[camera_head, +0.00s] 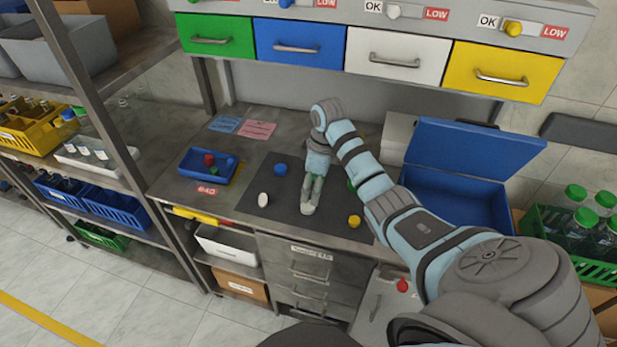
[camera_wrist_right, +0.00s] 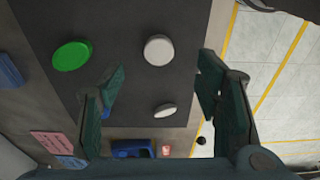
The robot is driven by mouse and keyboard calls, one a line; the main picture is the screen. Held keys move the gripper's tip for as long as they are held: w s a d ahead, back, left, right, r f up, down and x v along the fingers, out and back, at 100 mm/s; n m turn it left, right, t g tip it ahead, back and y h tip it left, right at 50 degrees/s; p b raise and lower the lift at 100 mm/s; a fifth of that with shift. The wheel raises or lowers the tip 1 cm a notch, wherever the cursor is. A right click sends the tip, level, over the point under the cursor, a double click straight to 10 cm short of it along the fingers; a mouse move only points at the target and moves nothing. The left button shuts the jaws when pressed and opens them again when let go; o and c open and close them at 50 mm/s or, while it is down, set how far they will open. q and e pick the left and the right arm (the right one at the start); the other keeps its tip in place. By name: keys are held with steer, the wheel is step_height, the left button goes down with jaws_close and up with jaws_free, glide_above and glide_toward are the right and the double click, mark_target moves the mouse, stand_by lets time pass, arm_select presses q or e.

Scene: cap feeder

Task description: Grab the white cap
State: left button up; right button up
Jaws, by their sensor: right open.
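Two white caps are on the dark mat (camera_head: 290,228). One white cap (camera_head: 308,209) shows just below my right gripper (camera_head: 313,184), partly hidden by it; in the right wrist view this round white cap (camera_wrist_right: 158,50) lies flat beyond the fingertips. The other white cap (camera_head: 263,200) is at the mat's left front; in the right wrist view this cap (camera_wrist_right: 165,110) looks tilted and sits between the fingers in the picture. My right gripper is open and empty, pointing down over the mat. My left gripper is not in view.
A blue cap (camera_head: 280,169), a yellow cap (camera_head: 354,221) and a green cap (camera_wrist_right: 72,55) are also on the mat. A small blue tray (camera_head: 193,178) stands left, an open blue box (camera_head: 455,195) right. Drawers (camera_head: 398,54) hang above the back.

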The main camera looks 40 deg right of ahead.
mark_target(308, 205)
steer(key=f, duration=0.2)
steer(key=w+f, duration=0.1)
steer(key=f, duration=0.2)
steer(key=a+f+b, duration=0.1)
steer(key=f, duration=0.1)
steer(key=shift+w+f, duration=0.2)
steer(key=shift+f, duration=0.2)
steer(key=shift+d, duration=0.1)
steer(key=c, duration=0.8)
